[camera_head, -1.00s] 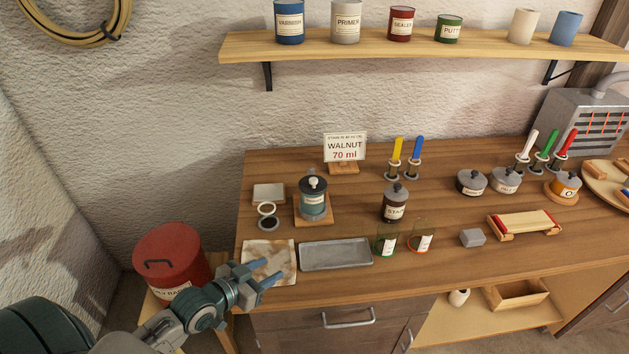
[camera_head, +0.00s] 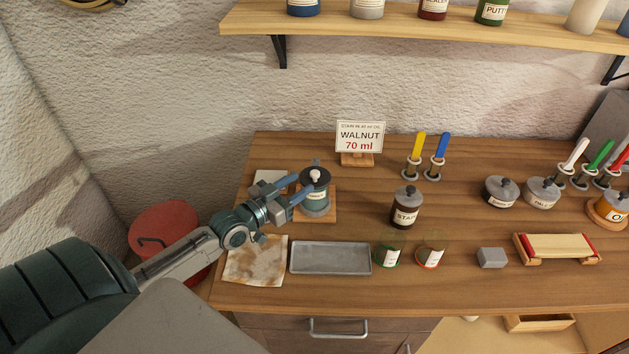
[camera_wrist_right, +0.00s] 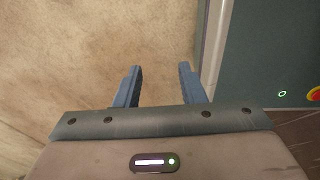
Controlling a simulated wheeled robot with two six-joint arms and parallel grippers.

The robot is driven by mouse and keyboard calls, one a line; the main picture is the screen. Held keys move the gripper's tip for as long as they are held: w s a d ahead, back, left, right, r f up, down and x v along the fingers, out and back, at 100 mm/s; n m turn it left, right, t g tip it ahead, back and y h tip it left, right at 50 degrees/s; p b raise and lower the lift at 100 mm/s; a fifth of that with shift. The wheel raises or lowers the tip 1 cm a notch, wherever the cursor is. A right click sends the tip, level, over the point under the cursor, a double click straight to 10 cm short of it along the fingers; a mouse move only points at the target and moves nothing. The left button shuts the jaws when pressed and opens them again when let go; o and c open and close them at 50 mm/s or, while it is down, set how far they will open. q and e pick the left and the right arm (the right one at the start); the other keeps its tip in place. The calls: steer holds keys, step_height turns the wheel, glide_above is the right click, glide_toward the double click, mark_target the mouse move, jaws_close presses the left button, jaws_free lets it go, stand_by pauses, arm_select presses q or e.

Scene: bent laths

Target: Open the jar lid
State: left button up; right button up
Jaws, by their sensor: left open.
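A dark jar labelled stain (camera_head: 406,211), with a grey lid on, stands further right. My right gripper (camera_wrist_right: 160,70) is open and empty in the right wrist view, over a plain pale surface.
A grey metal tray (camera_head: 331,258) and a stained cloth (camera_head: 255,263) lie in front of the jar. Two small glasses (camera_head: 387,257) stand right of the tray. A sign reading walnut 70 ml (camera_head: 360,137) stands behind. Lidded pots (camera_head: 500,193) are further right.

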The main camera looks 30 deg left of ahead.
mark_target(311, 177)
arm_select(q)
steer(key=x, duration=0.2)
steer(key=b+x, duration=0.1)
steer(key=x, duration=0.1)
steer(key=shift+f, duration=0.4)
steer(key=shift+b+x, duration=0.35)
steer(key=shift+x, duration=0.5)
steer(key=shift+w+r, duration=0.15)
steer(key=shift+r, duration=0.05)
steer(key=shift+w, duration=0.15)
steer(key=shift+w+d, duration=0.1)
steer(key=c, duration=0.9)
jaws_close()
arm_select(e)
steer(key=w+f, duration=0.1)
steer(key=w, duration=0.1)
steer(key=w+f, duration=0.1)
steer(key=shift+w+d+f, duration=0.1)
steer(key=shift+w+f, duration=0.25)
